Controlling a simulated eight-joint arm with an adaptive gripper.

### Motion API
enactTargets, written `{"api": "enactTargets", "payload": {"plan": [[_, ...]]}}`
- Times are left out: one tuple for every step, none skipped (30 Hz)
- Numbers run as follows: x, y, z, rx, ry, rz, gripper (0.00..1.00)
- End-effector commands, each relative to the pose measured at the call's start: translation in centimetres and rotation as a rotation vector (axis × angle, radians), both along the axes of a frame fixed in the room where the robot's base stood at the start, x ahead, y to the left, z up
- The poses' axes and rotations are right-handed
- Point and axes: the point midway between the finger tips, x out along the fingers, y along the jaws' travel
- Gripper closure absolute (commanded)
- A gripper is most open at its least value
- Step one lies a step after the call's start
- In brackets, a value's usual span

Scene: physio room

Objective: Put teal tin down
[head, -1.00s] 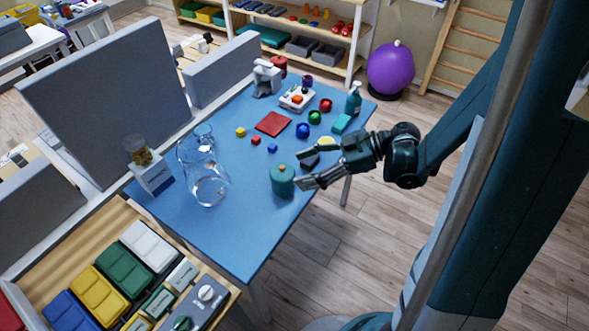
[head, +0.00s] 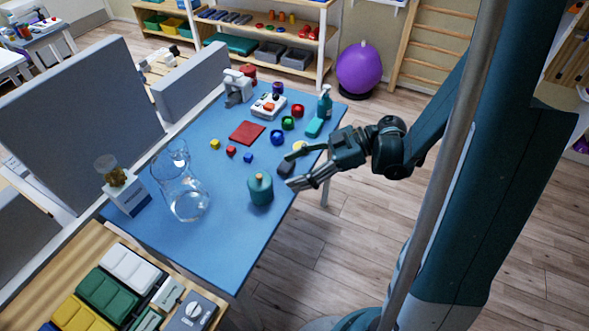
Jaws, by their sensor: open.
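The teal tin (head: 260,189), a short cylinder with a small knob on its lid, stands upright on the blue table (head: 222,262) near its right edge. My gripper (head: 292,167) is open to the right of the tin, its fingers spread and pointing left. The fingers look apart from the tin, with a gap between them and it. A dark block (head: 286,168) lies on the table between the fingers in this view, partly hidden.
A clear glass jug (head: 185,196) stands left of the tin. Grey partitions (head: 85,110) border the left side. The table front is clear.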

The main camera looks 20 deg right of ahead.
Motion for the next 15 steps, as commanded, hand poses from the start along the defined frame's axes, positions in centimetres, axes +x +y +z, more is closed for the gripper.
{"api": "enactTargets", "payload": {"plan": [[0.0,0.01,0.0,0.0,0.0,0.0,0.41],[0.0,0.01,0.0,0.0,0.0,0.0,0.41],[-0.01,0.02,0.0,0.0,0.0,0.0,0.41],[0.0,0.01,0.0,0.0,0.0,0.0,0.41],[-0.01,0.02,0.0,0.0,0.0,0.0,0.41],[0.0,0.03,0.02,-0.001,0.001,0.0,0.41],[0.0,0.05,0.03,-0.001,0.003,-0.001,0.41],[0.0,0.07,0.05,-0.003,0.005,-0.003,0.41],[0.0,0.11,0.09,-0.005,0.01,-0.005,0.41],[0.0,0.17,0.13,-0.008,0.014,-0.008,0.41],[0.0,0.23,0.19,-0.011,0.019,-0.011,0.41],[-0.01,0.34,0.3,-0.015,0.03,-0.017,0.41],[-0.01,0.42,0.38,-0.021,0.039,-0.023,0.41],[0.03,0.47,0.45,-0.027,0.048,-0.03,0.41],[0.08,0.57,0.55,-0.035,0.064,-0.041,0.41]]}}
